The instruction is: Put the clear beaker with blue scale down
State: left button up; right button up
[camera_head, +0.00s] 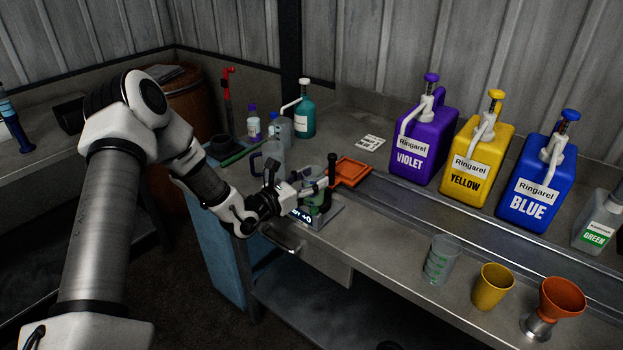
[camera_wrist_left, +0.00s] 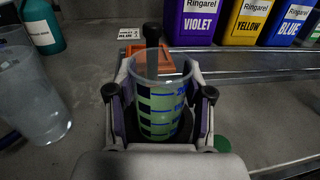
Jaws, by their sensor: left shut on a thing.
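The clear beaker with blue scale (camera_wrist_left: 163,100) is upright between the fingers of my left gripper (camera_head: 305,190). Blue marks and green content show through its wall in the left wrist view. My left gripper is shut on it, one finger on each side. In the head view the beaker (camera_head: 313,203) is partly hidden by the gripper. It is over a small grey device with a lit display (camera_head: 303,214) near the bench's front edge. I cannot tell whether its base touches the device. My right gripper is not in view.
An orange tray (camera_head: 351,172) lies just behind. A clear jug (camera_head: 272,158) and several bottles stand to the left. Violet (camera_head: 424,143), yellow (camera_head: 478,157) and blue (camera_head: 537,182) canisters line the back. A green-scale beaker (camera_head: 440,259) and yellow cup (camera_head: 491,287) stand front right.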

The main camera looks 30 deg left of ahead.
pick_arm(q)
jog(key=shift+f, duration=0.2)
jog(key=o, duration=1.1)
jog(key=shift+w, duration=0.1)
